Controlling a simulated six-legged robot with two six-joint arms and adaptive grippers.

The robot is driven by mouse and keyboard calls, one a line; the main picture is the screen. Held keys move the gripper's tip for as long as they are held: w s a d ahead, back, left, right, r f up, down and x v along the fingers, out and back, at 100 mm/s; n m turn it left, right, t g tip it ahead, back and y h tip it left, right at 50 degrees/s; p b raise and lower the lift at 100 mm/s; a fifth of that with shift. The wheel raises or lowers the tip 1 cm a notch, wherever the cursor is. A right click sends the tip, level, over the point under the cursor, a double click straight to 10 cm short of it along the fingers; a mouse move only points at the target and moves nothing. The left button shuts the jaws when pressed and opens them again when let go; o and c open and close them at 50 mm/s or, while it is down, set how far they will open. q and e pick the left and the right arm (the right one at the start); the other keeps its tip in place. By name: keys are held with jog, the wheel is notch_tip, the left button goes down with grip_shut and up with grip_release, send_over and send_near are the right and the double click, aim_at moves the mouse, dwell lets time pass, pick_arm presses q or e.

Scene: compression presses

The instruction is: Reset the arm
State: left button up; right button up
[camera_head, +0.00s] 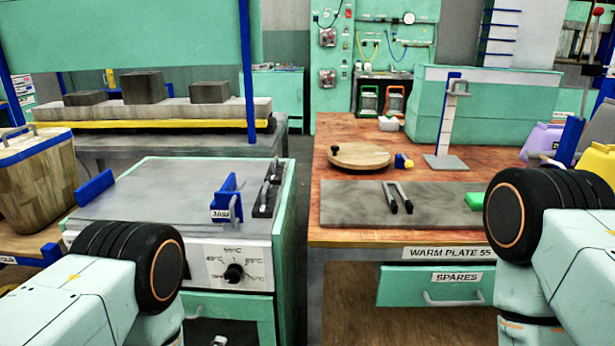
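My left arm (75,300) comes in from the lower left, its black wheel-like joint (135,255) in front of the grey-topped heating unit. My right arm (575,260) comes in from the lower right, its black joint (535,215) overlapping the right end of the wooden workbench. Both arms run out of the picture at the bottom. Neither gripper can be made out in the head view, so I cannot see whether they hold anything.
The heating unit (165,190) has a dial and blue parts on top. The workbench (440,140) holds a dark plate (345,205) with tongs (397,197), a round wooden board (360,155) and a metal stand (446,130). A wooden crate (40,190) stands left. A gap separates unit and bench.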

pick_arm(q)
jog(key=s+a+f+m+g, duration=0.1)
jog(key=s+f+m+g, duration=0.35)
jog(key=s, duration=0.25)
jog(key=s+a+f+m+g, duration=0.1)
jog(key=s+f+m+g, duration=0.2)
jog(key=s+m, duration=0.35)
jog(key=s+r+m+g, duration=0.2)
jog(key=s+g, duration=0.1)
jog(key=s, duration=0.5)
jog(key=s+a+r+m+g, duration=0.1)
jog(key=s+r+m+g, duration=0.1)
jog(key=s, duration=0.7)
jog(key=shift+s+r+g, duration=0.2)
jog(key=shift+r+g, duration=0.15)
jog(key=shift+g, duration=0.4)
jog(key=shift+w, duration=0.1)
